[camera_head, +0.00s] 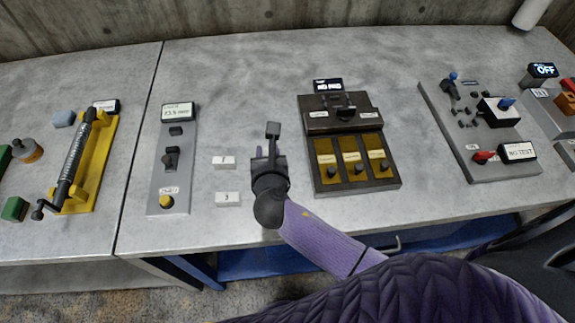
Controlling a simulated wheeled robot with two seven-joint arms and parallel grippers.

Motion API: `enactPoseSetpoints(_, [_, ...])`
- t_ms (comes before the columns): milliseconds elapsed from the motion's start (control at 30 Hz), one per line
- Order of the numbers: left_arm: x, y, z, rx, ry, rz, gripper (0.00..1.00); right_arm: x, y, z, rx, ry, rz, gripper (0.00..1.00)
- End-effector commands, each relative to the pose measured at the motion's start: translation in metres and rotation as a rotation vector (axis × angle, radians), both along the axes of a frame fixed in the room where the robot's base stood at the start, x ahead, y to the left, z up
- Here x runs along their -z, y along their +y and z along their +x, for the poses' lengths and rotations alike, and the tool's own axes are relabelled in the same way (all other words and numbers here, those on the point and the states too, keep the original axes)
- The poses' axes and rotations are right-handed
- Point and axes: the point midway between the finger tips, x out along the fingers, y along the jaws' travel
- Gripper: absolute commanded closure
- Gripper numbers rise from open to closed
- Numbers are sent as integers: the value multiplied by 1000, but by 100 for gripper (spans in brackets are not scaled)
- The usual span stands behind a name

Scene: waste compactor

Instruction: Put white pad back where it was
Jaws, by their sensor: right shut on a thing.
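My right gripper (270,152) is over the middle of the bench, its arm coming in from the lower right. It is shut on a small dark grey piece (273,129) that sticks out beyond the fingers. No white pad shows in the jaws. Two small white blocks lie on the bench just left of the gripper: an upper one (224,162) with a mark too small to read, and a lower one (228,199) that seems marked 3. The gripper does not touch them. My left gripper is not in view.
Right of the gripper stands a dark device (317,124) with three brass-coloured slots. A grey panel (155,205) with a display stands left, then a yellow fixture (82,205) with a spring. A grey station (440,110) with knobs stands right. The bench behind the gripper is clear.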

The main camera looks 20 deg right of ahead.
Motion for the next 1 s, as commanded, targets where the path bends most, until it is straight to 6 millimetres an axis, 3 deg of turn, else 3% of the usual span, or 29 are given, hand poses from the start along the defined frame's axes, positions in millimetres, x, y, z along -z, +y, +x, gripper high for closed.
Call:
enactPoseSetpoints(33, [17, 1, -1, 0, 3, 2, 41, 23, 0, 0, -1, 4, -1, 100])
enactPoseSetpoints(367, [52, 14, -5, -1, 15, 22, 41, 79, -1, 0, 3, 5, -1, 100])
enactPoseSetpoints(700, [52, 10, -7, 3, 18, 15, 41, 80, -1, 1, 4, 1, -1, 100])
enactPoseSetpoints(733, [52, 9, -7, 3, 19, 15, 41, 80, -1, 1, 4, 1, 0, 64])
enactPoseSetpoints(900, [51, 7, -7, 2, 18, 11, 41, 79, -1, 1, 5, 0, -1, 31])
enactPoseSetpoints(1000, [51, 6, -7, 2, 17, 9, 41, 79, -1, 1, 5, 0, -1, 31])
